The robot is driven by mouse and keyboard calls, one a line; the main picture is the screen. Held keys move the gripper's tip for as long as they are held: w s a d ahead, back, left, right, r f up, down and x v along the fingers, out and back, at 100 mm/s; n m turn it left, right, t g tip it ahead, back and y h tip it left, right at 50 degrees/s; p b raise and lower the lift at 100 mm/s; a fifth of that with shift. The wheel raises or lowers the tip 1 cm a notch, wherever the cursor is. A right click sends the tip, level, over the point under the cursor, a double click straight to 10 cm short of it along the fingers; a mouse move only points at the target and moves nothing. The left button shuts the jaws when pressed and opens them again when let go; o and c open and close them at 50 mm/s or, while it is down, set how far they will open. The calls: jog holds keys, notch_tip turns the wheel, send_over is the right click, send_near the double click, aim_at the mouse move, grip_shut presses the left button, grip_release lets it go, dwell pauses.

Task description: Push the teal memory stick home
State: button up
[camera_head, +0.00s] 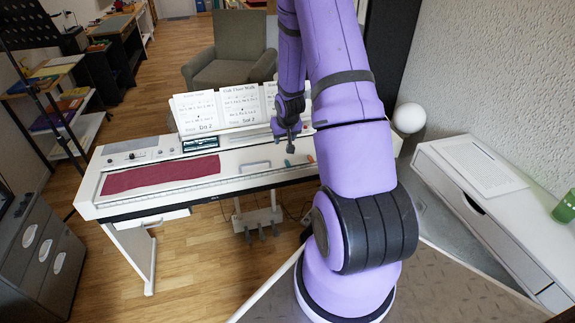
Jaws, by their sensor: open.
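A small teal piece (288,163), which looks like the memory stick, shows on the right part of the white digital piano (240,183). It is too small to tell how far it sits in any socket. My gripper (288,138) is above and just behind it in the picture, in front of the sheet music, pointing down and apart from it as far as I can see. The gripper is open, with nothing visible between its fingers. My purple arm hides the right part of the piano.
A small orange-red piece (311,158) is right of the teal one. Sheet music (240,105) stands at the piano's back. A red cloth (160,176) covers keys on the left. A white desk (490,215) is at the right, drawers (40,260) at the left.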

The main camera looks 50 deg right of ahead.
send_near(288, 163)
jog(key=shift+x, duration=4.15)
jog(key=shift+a, duration=0.1)
grip_shut()
